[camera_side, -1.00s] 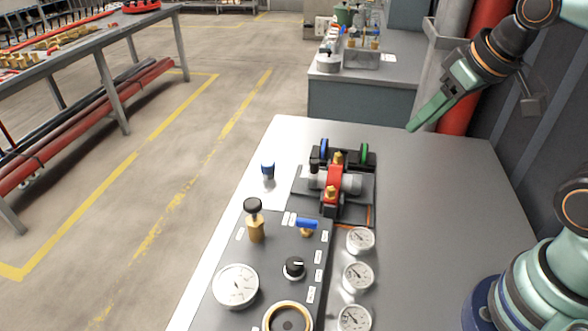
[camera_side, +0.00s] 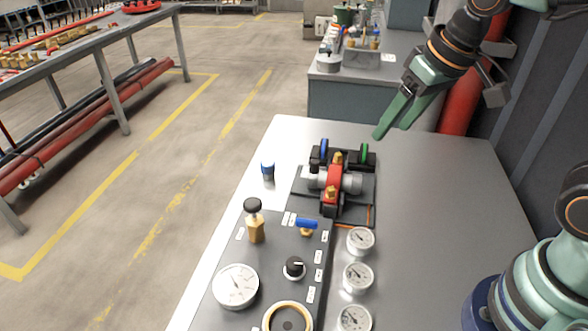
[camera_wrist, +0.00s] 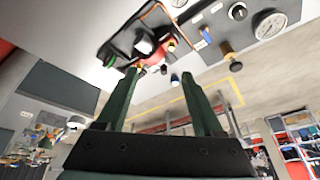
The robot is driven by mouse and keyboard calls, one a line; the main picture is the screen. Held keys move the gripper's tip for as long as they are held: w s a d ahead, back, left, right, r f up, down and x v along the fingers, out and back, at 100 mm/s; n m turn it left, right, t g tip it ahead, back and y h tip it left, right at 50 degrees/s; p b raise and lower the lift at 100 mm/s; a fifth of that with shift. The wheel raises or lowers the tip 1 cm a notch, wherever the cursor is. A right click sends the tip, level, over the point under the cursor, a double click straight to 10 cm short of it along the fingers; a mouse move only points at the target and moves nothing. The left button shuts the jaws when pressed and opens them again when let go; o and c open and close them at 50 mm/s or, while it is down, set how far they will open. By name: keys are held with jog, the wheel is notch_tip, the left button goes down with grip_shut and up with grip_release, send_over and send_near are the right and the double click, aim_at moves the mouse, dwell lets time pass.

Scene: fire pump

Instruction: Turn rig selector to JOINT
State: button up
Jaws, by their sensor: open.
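The rig selector appears to be the black knob (camera_side: 293,268) with a white mark on the dark control panel (camera_side: 258,283) in the side view; its labels are too small to read. A black knob, probably the same one, also shows in the wrist view (camera_wrist: 238,12) near the top right. My gripper (camera_side: 392,131) is in the air beyond the panel, up and to the right of the pump in the side view. It is well apart from the knob. Its two green fingers (camera_wrist: 160,75) are spread with nothing held between them.
A red pump (camera_side: 333,181) with blue and green handles stands between my gripper and the panel. A blue lever (camera_side: 306,224), a brass valve (camera_side: 255,225) and a large gauge (camera_side: 236,286) surround the knob. Several small gauges (camera_side: 358,277) line the panel's right. The bench's right is clear.

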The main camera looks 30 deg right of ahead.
jog(key=w+a+f+g, duration=0.2)
jog(key=a+f, duration=0.1)
jog(key=a, duration=0.7)
jog(key=g, duration=0.2)
send_near(295, 263)
jog(key=shift+h, duration=0.3)
jog(key=f, duration=0.8)
jog(key=shift+w+a+f, duration=0.15)
jog(key=shift+a+f, duration=0.1)
jog(key=shift+f, duration=0.1)
grip_shut()
